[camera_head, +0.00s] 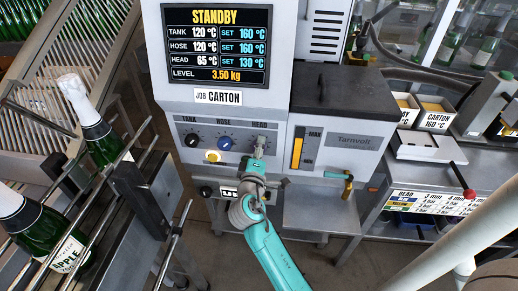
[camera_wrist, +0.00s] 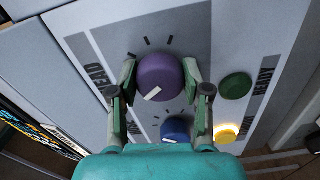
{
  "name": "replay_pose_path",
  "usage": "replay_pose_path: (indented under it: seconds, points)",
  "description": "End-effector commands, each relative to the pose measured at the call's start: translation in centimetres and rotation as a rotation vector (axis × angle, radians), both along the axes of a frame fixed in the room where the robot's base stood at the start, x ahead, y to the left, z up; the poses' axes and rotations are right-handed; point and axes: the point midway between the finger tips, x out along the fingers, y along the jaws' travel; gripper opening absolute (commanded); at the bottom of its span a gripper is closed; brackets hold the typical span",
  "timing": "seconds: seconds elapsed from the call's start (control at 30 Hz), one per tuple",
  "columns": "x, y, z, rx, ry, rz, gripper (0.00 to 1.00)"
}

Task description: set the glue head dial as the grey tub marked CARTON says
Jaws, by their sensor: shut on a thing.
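The purple HEAD dial (camera_wrist: 158,78) sits between the two fingers of my gripper (camera_wrist: 160,70) in the wrist view, which is shut on it. Its white pointer points to the lower left in that view. In the head view my gripper (camera_head: 257,155) covers most of the dial. The machine screen (camera_head: 217,45) reads STANDBY, with HEAD at 65 °C and SET 130 °C; TANK and HOSE are both SET 160 °C. A sign below reads JOB CARTON.
The blue HOSE dial (camera_head: 224,144) and black TANK dial (camera_head: 192,140) are beside the HEAD dial. A green button (camera_wrist: 235,86) and a lit yellow button (camera_wrist: 227,133) are close to my fingers. Bottles (camera_head: 95,130) on a railed conveyor stand at the left.

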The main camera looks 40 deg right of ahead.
Motion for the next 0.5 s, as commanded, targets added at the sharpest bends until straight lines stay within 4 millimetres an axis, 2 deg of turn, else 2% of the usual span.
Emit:
replay_pose_path:
  seconds: [0.5]
  points:
    - [0.0, 0.03, -0.2, 0.301, -0.383, 0.0, 0.13]
